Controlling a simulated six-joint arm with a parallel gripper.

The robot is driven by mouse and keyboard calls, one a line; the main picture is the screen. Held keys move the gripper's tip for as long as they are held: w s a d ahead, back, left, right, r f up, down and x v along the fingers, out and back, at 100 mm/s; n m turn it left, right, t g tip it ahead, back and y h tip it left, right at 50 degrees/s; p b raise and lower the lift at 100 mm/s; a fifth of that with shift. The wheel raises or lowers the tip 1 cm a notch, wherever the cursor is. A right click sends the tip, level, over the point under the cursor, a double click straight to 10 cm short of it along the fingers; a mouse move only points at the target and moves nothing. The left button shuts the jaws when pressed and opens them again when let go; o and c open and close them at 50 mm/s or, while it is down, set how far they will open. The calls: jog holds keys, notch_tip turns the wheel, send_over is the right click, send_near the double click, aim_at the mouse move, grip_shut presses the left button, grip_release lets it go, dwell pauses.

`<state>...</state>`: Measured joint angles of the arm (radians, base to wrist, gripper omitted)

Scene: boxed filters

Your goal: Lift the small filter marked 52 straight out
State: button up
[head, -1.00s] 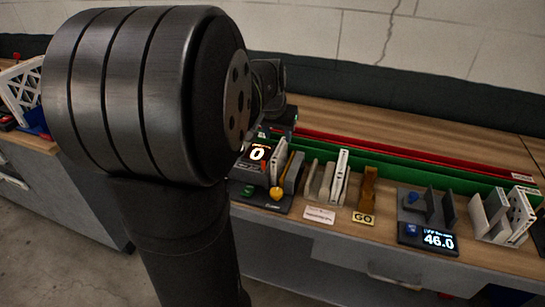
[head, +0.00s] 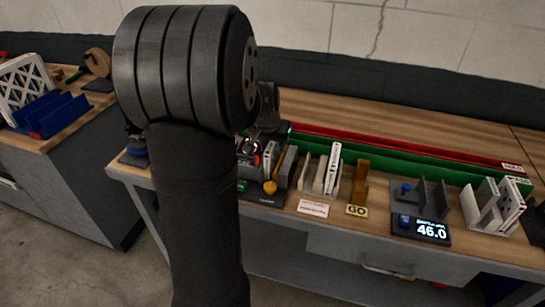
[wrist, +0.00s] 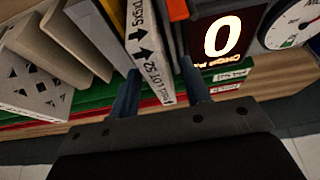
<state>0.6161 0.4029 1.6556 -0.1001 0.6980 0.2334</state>
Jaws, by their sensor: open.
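The small filter (wrist: 150,55) is a thin white-edged piece with black arrows and print reading "LOT 52" along its edge. In the head view it appears as a pale upright piece (head: 268,158) in the dark holder at the left of the bench. My gripper (wrist: 159,72) is open in the wrist view, with one dark finger on each side of the filter's labelled edge. I cannot tell whether either finger touches it. In the head view my arm hides much of the gripper.
A display reading 0 (wrist: 222,36) and a round dial (wrist: 294,22) stand close at the right in the wrist view. In the head view, a GO block (head: 360,187), a 46.0 display (head: 431,231) and green rail (head: 400,158) lie farther right.

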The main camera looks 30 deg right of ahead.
jog(key=shift+f, duration=0.25)
dwell(0.3)
grip_shut()
